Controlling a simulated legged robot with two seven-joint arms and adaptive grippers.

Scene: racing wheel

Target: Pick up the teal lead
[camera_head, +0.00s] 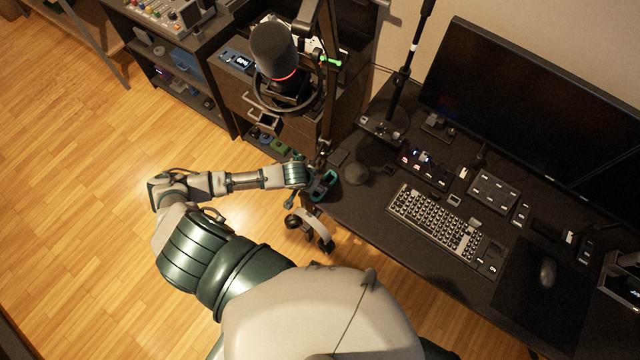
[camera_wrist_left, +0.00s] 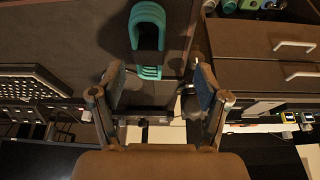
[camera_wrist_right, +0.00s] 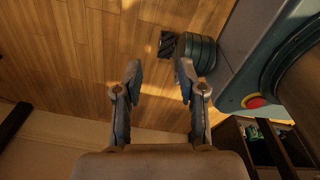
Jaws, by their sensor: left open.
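The teal lead (camera_wrist_left: 149,24) shows as a bright teal loop with stacked teal bands below it, over a dark surface at the top middle of the left wrist view. In the head view a teal patch (camera_head: 329,179) shows at the desk's left corner, partly hidden by my left gripper (camera_head: 316,190). In the left wrist view my left gripper (camera_wrist_left: 158,88) is open, its fingers apart on either side of the lead's line, with the loop beyond the fingertips. My right gripper (camera_wrist_right: 156,75) is open and empty above the wooden floor; it is outside the head view.
The black desk (camera_head: 374,215) holds a keyboard (camera_head: 435,220), a mouse (camera_head: 547,270) and a monitor (camera_head: 540,100). Open floor lies left.

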